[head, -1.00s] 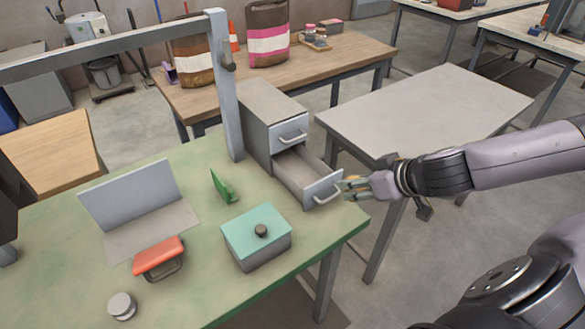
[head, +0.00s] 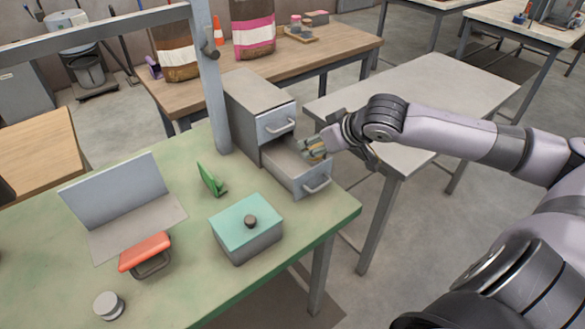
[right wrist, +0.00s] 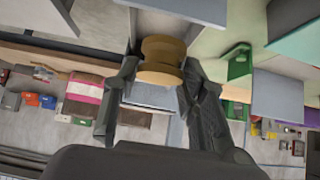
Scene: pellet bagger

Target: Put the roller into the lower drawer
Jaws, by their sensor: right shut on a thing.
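The lower drawer (head: 305,184) of the small grey cabinet (head: 248,105) stands pulled open at the table's right edge. The upper drawer (head: 276,121) is closed. My right gripper (head: 314,150) is over the open drawer, near its right side. In the right wrist view, my right gripper (right wrist: 160,85) is shut on the roller (right wrist: 161,60), a tan spool shape with a narrower waist held between the two dark fingers. The head view does not clearly show the roller or its height above the drawer floor. My left gripper is out of view.
A teal-lidded box (head: 246,228) stands in front of the drawer on the green table (head: 185,270). A green bracket (head: 211,179), a red-topped item (head: 145,252) and a grey post (head: 214,90) are to the left. A grey table (head: 430,95) stands behind my right arm.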

